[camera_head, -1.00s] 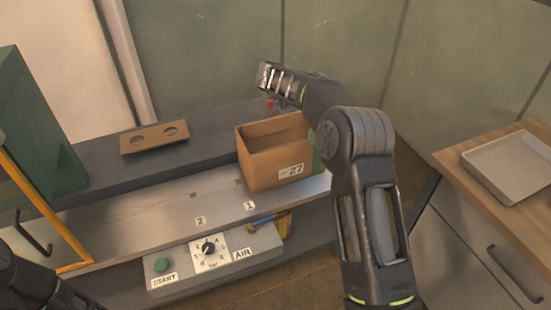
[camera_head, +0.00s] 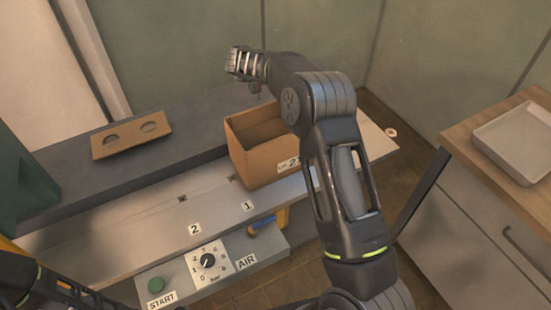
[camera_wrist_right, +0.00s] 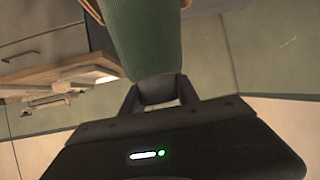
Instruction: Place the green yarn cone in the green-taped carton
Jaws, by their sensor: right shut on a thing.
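My right gripper (camera_head: 240,64) is above and behind the carton in the head view, pointing left. In the right wrist view its fingers (camera_wrist_right: 160,92) are shut on the green yarn cone (camera_wrist_right: 145,40), whose top runs out of the picture. The cone cannot be made out in the head view. The open brown carton (camera_head: 258,158) stands on the metal ledge, with a numbered label on its front; its inside looks empty where it shows. My right arm covers its right side, and I cannot see green tape on it now. My left gripper is out of view; only part of my left arm shows.
A brown plate with two holes (camera_head: 131,140) lies on the dark shelf left of the carton. A control box (camera_head: 208,262) with a green button is below the ledge. A wooden-topped cabinet (camera_head: 462,128) with a grey tray (camera_head: 515,140) stands at right.

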